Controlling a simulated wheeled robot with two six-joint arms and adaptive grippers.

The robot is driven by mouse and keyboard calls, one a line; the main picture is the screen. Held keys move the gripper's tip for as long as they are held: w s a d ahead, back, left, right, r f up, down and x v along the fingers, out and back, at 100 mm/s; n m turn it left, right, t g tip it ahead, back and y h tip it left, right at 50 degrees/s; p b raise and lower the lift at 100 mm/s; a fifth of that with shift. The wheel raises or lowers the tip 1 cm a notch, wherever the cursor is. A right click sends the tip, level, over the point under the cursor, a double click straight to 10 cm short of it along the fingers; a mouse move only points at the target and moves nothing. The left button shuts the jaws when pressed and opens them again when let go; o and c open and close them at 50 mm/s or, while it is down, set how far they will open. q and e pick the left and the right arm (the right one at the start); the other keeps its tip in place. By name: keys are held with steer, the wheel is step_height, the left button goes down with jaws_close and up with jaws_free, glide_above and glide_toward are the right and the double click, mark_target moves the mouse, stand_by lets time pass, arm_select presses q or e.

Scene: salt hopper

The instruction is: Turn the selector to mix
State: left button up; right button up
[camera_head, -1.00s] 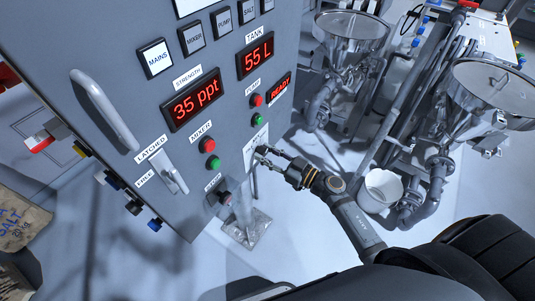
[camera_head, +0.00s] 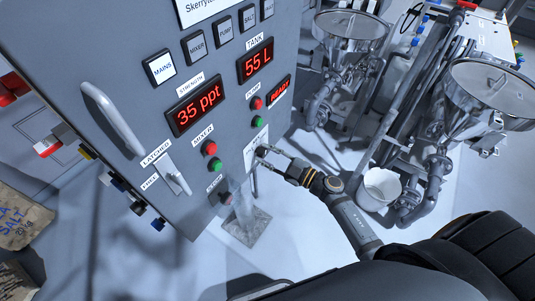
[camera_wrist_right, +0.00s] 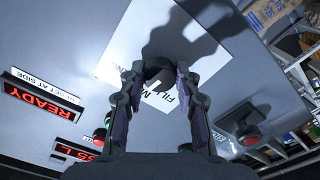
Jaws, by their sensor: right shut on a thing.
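The selector is a dark round knob (camera_wrist_right: 158,72) on a white label plate (camera_wrist_right: 195,48) on the grey control panel. In the right wrist view the plate's lettering is upside down and partly hidden; "FILL" and an "M" can be read. My right gripper (camera_wrist_right: 157,78) has a finger on each side of the knob and is shut on it. In the head view the right gripper (camera_head: 261,150) reaches the plate (camera_head: 252,147) from the right, and its fingertips hide most of the knob. Which way the knob points cannot be told. My left gripper is not in view.
Green and red pump buttons (camera_head: 257,103), mixer buttons (camera_head: 209,148) and the red READY display (camera_head: 279,91) are near the selector. A latch handle (camera_head: 176,178) and long grab handle (camera_head: 112,118) project farther left. Hoppers (camera_head: 350,32) and a white bucket (camera_head: 381,188) stand right.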

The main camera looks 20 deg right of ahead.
steer(key=shift+n, duration=0.9)
steer(key=o, duration=1.1)
steer(key=shift+o, duration=0.2)
steer(key=v, duration=1.2)
